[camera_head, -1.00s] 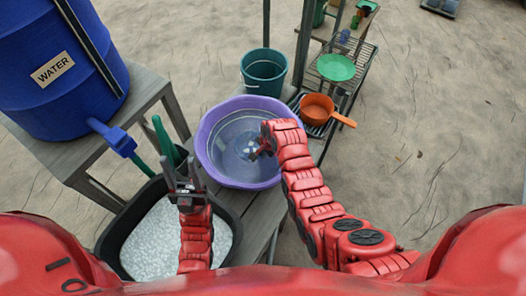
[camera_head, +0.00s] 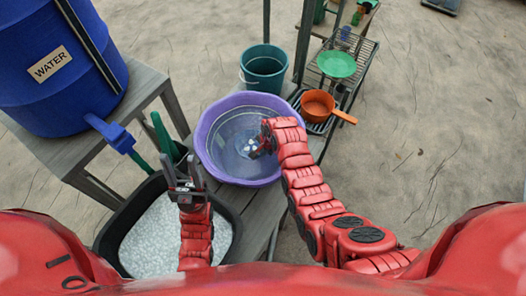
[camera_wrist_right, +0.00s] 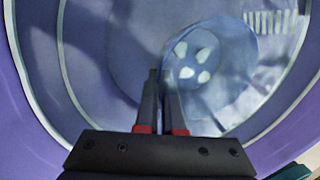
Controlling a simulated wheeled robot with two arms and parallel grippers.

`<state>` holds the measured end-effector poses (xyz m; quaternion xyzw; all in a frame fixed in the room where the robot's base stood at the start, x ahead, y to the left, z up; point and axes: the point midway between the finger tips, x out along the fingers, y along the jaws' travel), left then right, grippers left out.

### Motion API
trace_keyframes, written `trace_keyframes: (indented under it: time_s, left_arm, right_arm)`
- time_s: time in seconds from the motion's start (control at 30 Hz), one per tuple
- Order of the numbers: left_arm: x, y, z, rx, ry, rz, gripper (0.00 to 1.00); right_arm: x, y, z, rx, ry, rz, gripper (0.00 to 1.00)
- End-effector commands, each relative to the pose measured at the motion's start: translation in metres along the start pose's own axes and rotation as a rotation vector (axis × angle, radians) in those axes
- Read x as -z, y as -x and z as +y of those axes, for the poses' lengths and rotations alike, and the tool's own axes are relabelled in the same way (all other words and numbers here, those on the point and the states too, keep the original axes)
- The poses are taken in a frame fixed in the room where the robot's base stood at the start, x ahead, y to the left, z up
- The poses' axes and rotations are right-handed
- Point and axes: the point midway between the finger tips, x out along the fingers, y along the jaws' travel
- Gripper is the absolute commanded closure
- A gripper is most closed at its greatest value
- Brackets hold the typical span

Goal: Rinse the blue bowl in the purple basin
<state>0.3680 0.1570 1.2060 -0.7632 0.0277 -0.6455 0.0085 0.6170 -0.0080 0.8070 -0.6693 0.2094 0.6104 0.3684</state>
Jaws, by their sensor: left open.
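The purple basin (camera_head: 203,158) stands on a grey bench, with clear water showing in it. The blue bowl (camera_head: 243,147) is inside the basin, partly hidden by my right gripper in the head view. In the right wrist view the bowl (camera_wrist_right: 232,50) shows pale spots on its inside. My right gripper (camera_wrist_right: 162,85) has its fingers close together at the bowl's near left rim and appears to pinch it. It also shows inside the basin in the head view (camera_head: 257,152). My left gripper (camera_head: 184,178) is open and empty, left of the basin.
A black tub (camera_head: 120,222) of white grains lies below my left gripper. A blue water barrel (camera_head: 60,90) with a tap stands on a bench at left. A teal bucket (camera_head: 264,78), an orange pan (camera_head: 318,103) and a green plate (camera_head: 337,64) stand behind.

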Motion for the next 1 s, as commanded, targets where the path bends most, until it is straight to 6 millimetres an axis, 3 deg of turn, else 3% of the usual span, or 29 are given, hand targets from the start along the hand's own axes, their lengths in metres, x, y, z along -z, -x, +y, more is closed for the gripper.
trace_keyframes:
  time_s: [0.67,1.0]
  left_arm:
    - [-0.001,0.005,0.0,0.0,0.0,0.0,0.5]
    - [-0.001,0.005,0.0,0.0,0.0,0.0,0.5]
  right_arm:
    - [-0.01,0.001,-0.009,0.002,0.0,0.0,1.0]
    - [0.009,0.005,0.004,0.004,-0.003,0.003,1.0]
